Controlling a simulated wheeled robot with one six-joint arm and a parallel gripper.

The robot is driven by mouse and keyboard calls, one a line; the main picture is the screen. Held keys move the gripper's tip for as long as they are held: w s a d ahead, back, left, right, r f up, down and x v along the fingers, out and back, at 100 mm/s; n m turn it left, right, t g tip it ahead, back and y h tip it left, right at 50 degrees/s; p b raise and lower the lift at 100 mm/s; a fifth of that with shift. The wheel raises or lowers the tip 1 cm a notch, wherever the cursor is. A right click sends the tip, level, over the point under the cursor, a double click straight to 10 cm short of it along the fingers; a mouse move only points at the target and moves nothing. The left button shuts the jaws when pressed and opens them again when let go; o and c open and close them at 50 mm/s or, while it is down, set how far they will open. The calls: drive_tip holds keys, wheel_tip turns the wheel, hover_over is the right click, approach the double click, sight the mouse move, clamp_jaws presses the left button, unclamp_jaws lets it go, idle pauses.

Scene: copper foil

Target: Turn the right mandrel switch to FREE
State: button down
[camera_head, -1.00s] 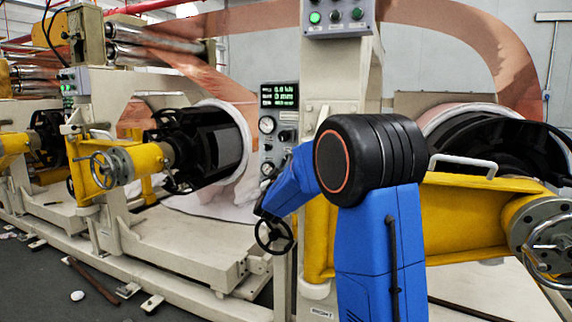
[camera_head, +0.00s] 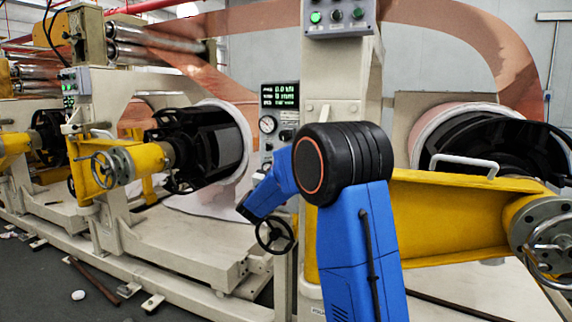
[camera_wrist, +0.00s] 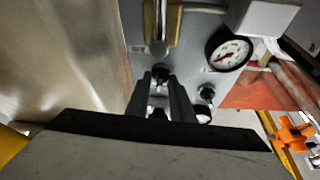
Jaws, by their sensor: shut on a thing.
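The grey control panel (camera_head: 279,128) stands in the middle of the head view, with a green display and a round gauge. My arm partly covers its lower part. In the wrist view my gripper (camera_wrist: 160,92) is at the panel face, its two dark fingers close together around a small switch knob (camera_wrist: 160,72). The fingers hide much of this knob, and no label or pointer position can be read. Another dark knob (camera_wrist: 206,93) is just right of the fingers. In the head view the gripper itself is hard to make out behind my forearm.
A gauge (camera_wrist: 228,50) and a pale box (camera_wrist: 262,15) lie right of the fingers. A brass fitting (camera_wrist: 162,25) stands just above. A black handwheel (camera_head: 275,234) is below my forearm. The yellow arm (camera_head: 440,215) of the machine is close on the right.

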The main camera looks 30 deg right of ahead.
drive_tip(key=shift+w+a+m+g+h, duration=0.1)
drive_tip(key=shift+m+g+h, duration=0.2)
drive_tip(key=shift+m+g, duration=0.95)
drive_tip(key=shift+w+m+g+h, duration=0.1)
drive_tip(key=shift+m+g+h, duration=0.25)
drive_tip(key=shift+m, duration=1.7)
drive_tip(key=c, duration=1.9)
unclamp_jaws()
drive_tip(key=shift+s, duration=0.1)
drive_tip(key=shift+a, duration=0.1)
drive_tip(key=v, duration=1.7)
drive_tip(key=shift+s+a, duration=0.1)
